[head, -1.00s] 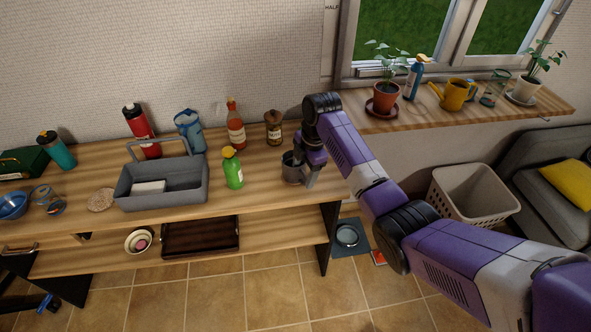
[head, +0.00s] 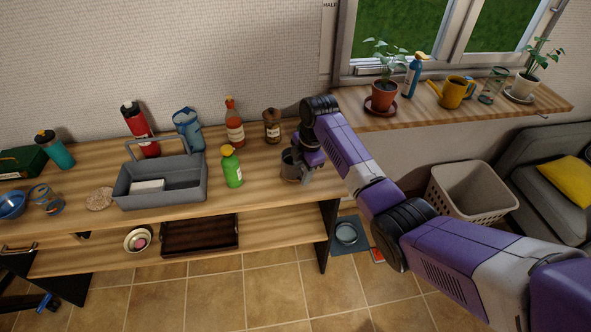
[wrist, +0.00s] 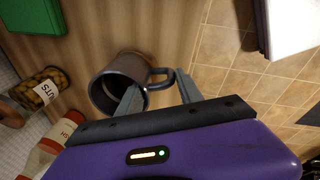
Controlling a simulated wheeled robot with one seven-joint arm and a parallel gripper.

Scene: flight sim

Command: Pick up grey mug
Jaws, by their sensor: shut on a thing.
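The grey mug (head: 290,166) is near the right end of the wooden table, beside my gripper (head: 306,170). In the wrist view the mug (wrist: 112,73) shows its open mouth, and its handle points right toward my fingers. My gripper (wrist: 158,96) is shut on the mug at its handle side. One finger overlaps the mouth and the other is by the outer side of the handle. Whether the mug's base touches the table is hard to tell.
A green soap bottle (head: 231,167) stands left of the mug, with a sauce bottle (head: 234,122) and a jar (head: 272,126) behind. A grey caddy (head: 160,185) is further left. The table's front edge and right end are close to the mug.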

